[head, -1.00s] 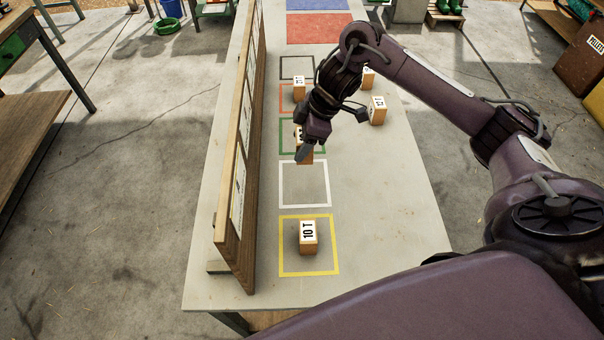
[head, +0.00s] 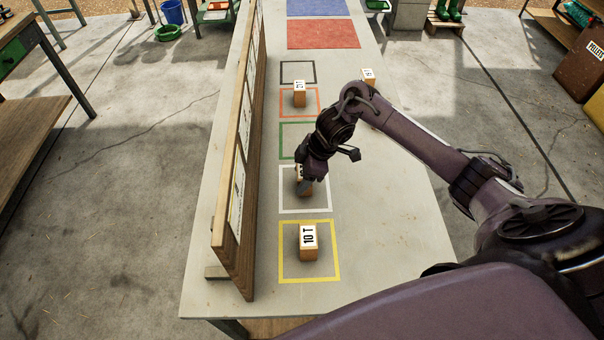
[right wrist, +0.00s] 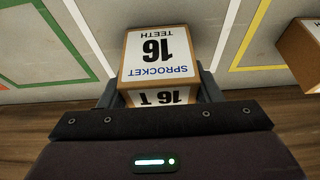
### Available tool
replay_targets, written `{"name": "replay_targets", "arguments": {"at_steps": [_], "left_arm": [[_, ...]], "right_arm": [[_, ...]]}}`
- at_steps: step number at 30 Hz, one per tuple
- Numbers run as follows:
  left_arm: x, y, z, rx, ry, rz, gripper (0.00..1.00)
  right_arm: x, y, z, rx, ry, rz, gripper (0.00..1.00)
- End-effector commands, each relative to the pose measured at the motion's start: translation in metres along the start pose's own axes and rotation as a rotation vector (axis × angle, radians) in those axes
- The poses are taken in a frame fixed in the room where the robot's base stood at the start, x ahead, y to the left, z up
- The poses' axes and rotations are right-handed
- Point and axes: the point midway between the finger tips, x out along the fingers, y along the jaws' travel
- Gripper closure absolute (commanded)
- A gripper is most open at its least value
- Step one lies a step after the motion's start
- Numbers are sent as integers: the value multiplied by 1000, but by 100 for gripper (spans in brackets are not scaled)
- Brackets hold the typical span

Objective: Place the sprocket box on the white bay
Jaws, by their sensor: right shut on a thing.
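The sprocket box (right wrist: 157,55) is a small wooden box with a white label reading "SPROCKET 16 TEETH". My right gripper (right wrist: 157,92) is shut on it, one finger on each side. In the head view the right gripper (head: 308,187) and its box are within the outline of the white bay (head: 304,211). In the right wrist view the box is between the white lines. I cannot tell whether its base touches the table. The gripper hides most of the box in the head view. My left gripper is not in view.
A "10 T" box (head: 308,240) stands in the yellow bay (head: 310,280). Another box (head: 299,95) stands in the orange bay. The green bay (head: 296,124) and black bay (head: 297,63) look empty. A loose box (head: 368,76) is behind my arm. A wooden board (head: 240,170) borders the bays on the left.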

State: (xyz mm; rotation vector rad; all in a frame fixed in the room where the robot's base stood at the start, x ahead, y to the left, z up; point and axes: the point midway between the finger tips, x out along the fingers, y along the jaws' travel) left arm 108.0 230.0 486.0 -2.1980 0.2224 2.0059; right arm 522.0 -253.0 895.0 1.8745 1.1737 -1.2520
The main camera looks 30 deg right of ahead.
Motion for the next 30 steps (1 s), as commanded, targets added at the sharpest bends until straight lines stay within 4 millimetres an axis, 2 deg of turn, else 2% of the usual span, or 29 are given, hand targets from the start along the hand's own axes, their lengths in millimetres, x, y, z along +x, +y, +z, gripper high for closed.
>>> {"name": "replay_targets", "arguments": {"at_steps": [5,6,10,18,22,26,30], "left_arm": [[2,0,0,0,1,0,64],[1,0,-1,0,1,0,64],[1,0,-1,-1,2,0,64],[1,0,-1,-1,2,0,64],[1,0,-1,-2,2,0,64],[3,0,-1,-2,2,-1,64],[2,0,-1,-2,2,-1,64]], "right_arm": [[4,0,2,0,0,0,68],[3,0,1,0,0,0,37],[3,0,1,0,0,0,20],[2,0,1,0,0,0,20],[-7,1,0,-1,0,2,20],[-28,1,0,-3,0,4,20],[-61,2,0,-4,-2,5,20]]}}
